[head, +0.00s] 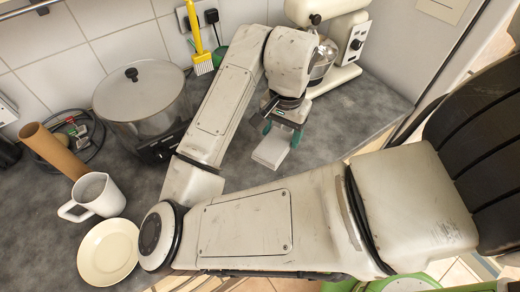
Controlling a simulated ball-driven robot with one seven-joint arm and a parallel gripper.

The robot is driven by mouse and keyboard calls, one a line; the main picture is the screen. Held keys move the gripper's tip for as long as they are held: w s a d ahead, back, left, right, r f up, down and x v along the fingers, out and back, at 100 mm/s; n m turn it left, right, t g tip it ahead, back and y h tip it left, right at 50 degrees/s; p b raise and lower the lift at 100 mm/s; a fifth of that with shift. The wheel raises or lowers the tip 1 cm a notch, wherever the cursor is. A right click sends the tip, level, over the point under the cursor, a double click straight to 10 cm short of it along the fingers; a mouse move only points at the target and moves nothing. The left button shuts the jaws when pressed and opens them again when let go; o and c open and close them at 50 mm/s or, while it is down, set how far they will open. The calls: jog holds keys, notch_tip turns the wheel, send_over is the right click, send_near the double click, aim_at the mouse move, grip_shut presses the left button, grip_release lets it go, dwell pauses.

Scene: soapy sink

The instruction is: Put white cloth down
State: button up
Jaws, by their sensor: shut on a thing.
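The white cloth (270,152) looks like a flat, folded pale block. My gripper (282,133), with green fingertips, is shut on it and points down over the grey counter. The cloth lies at or just above the counter surface near its front edge; I cannot tell whether it touches. Part of the cloth's upper end is hidden between the fingers.
A steel pot (142,105), a white mug (92,197), a cream plate (108,252) and a cardboard tube (54,151) stand left. A mixer (345,45) stands behind my gripper. The grey counter (372,108) is clear to the right.

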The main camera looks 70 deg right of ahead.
aim_at(265, 141)
jog(key=w+f, duration=0.4)
jog(key=f, duration=0.1)
jog(key=shift+a, duration=0.2)
jog(key=shift+w+f+p, duration=0.15)
jog(key=shift+f+p, duration=0.05)
jog(key=shift+f, duration=0.8)
jog(key=shift+w+f+p, duration=0.15)
jog(key=shift+f, duration=0.8)
jog(key=o, duration=1.4)
jog(key=shift+f, duration=0.1)
notch_tip(265, 141, up, 12)
jog(key=shift+s, duration=0.15)
